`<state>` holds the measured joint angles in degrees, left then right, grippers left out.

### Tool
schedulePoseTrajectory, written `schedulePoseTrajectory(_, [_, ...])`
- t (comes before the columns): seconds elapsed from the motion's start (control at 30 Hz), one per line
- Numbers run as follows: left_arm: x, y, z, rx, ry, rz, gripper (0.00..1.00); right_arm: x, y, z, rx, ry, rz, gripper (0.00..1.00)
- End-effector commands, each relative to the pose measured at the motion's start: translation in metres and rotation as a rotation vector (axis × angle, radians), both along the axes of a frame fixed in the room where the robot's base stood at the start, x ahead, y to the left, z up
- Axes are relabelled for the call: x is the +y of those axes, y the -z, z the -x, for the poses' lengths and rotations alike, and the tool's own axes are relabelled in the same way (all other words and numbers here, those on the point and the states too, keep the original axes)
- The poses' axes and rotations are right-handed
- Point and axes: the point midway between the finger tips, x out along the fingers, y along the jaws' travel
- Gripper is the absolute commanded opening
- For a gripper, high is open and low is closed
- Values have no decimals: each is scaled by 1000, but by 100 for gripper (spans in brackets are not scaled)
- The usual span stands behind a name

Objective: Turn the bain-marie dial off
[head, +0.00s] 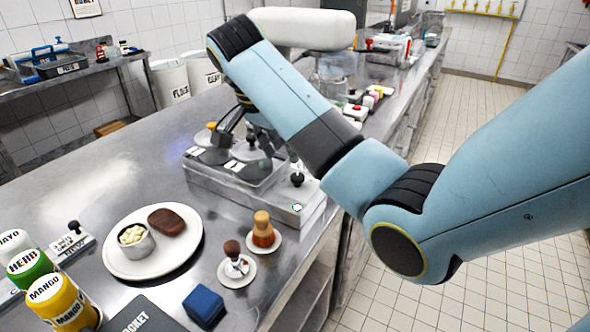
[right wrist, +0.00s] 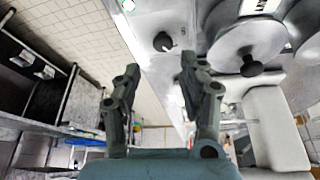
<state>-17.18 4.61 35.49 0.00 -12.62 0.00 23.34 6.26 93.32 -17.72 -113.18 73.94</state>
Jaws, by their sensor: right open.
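The bain-marie (head: 255,190) is a steel unit with lidded wells on the counter. Its black dial (head: 297,179) sits on the right part of its top, near a small lit lamp (head: 297,207). In the right wrist view the dial (right wrist: 163,41) is a round black knob with a pale mark, just beyond my fingertips. My right gripper (right wrist: 161,70) is open and empty, its two fingers apart, with the dial ahead of the gap and not touched. In the head view my right gripper (head: 243,132) is over the lids, partly hidden by my arm. My left gripper is not in view.
Round lids with black knobs (right wrist: 251,68) stand close beside the dial. A white plate (head: 153,265), two small saucers (head: 237,279), a blue block (head: 204,305) and sauce bottles (head: 65,303) lie nearer. Bare counter (head: 100,170) lies left of the bain-marie.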

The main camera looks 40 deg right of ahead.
Motion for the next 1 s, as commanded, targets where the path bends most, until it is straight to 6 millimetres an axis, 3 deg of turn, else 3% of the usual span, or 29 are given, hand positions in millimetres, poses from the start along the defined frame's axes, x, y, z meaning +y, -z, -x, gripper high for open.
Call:
schedulePoseTrajectory(0.07, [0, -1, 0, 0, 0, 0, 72, -2, -10, -6, -9, 61, 4, 42])
schedulePoseTrajectory(0.17, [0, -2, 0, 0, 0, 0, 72, -6, -7, -8, -12, 89, 7, 42])
schedulePoseTrajectory(0.63, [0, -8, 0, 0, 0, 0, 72, -38, 72, -8, -13, 86, 6, 42])
schedulePoseTrajectory(1.0, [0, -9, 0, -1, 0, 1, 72, -44, 86, -9, -17, 85, 6, 42])
